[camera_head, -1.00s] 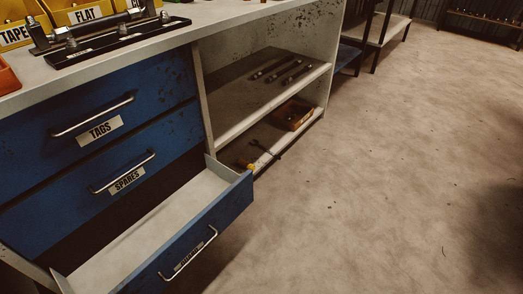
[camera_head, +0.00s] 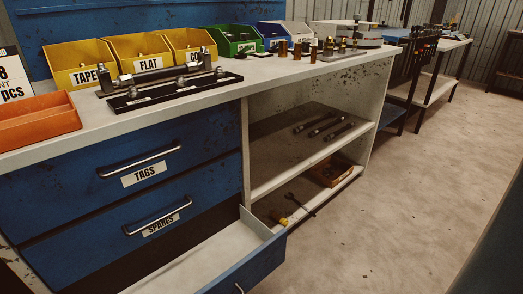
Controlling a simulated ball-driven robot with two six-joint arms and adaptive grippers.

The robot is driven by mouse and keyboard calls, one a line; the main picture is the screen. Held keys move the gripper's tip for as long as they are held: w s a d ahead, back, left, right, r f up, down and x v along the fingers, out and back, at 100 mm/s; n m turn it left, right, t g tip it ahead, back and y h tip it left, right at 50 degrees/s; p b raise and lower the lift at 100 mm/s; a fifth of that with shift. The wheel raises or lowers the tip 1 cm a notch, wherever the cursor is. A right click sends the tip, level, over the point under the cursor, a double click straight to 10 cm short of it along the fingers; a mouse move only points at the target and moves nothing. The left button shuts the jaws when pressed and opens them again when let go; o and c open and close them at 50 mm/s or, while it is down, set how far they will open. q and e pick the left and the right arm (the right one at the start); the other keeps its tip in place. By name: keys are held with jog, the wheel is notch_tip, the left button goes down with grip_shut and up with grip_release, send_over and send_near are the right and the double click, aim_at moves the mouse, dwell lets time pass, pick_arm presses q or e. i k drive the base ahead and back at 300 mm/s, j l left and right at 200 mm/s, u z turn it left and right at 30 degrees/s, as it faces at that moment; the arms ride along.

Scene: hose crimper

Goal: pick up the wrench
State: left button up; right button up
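A dark, thin tool that looks like a wrench (camera_head: 300,204) lies on the bottom shelf of the bench's open bay, near its front edge. It is small and dim, so its exact shape is hard to tell. A small tool with a yellow handle (camera_head: 281,219) lies to its left. Neither of my grippers shows in the head view.
The open, empty-looking bottom drawer (camera_head: 262,240) juts out left of the bay. An orange-brown box (camera_head: 331,173) sits behind the dark tool, and several dark rods (camera_head: 324,126) lie on the shelf above. Open floor (camera_head: 390,215) is at right.

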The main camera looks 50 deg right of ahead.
aim_at(292, 198)
jog(key=l+u, duration=0.2)
jog(key=l, duration=0.2)
jog(key=l+u, duration=0.2)
jog(key=l, duration=0.25)
jog(key=k+l+u, duration=0.2)
jog(key=l, duration=0.2)
jog(key=l+u, duration=0.2)
jog(key=l, duration=0.2)
jog(key=k+l+u, duration=0.45)
jog(key=l, duration=0.25)
jog(key=k+l, duration=0.15)
jog(key=l, duration=0.2)
jog(key=k+l, duration=0.15)
jog(key=l, duration=0.25)
jog(key=k+l, duration=0.2)
jog(key=l, duration=0.15)
jog(key=k+l, duration=0.15)
jog(key=l, duration=0.2)
jog(key=k+l, duration=0.15)
jog(key=l, duration=0.25)
jog(key=k+l+u, duration=0.1)
jog(key=l, duration=0.25)
jog(key=k, duration=0.05)
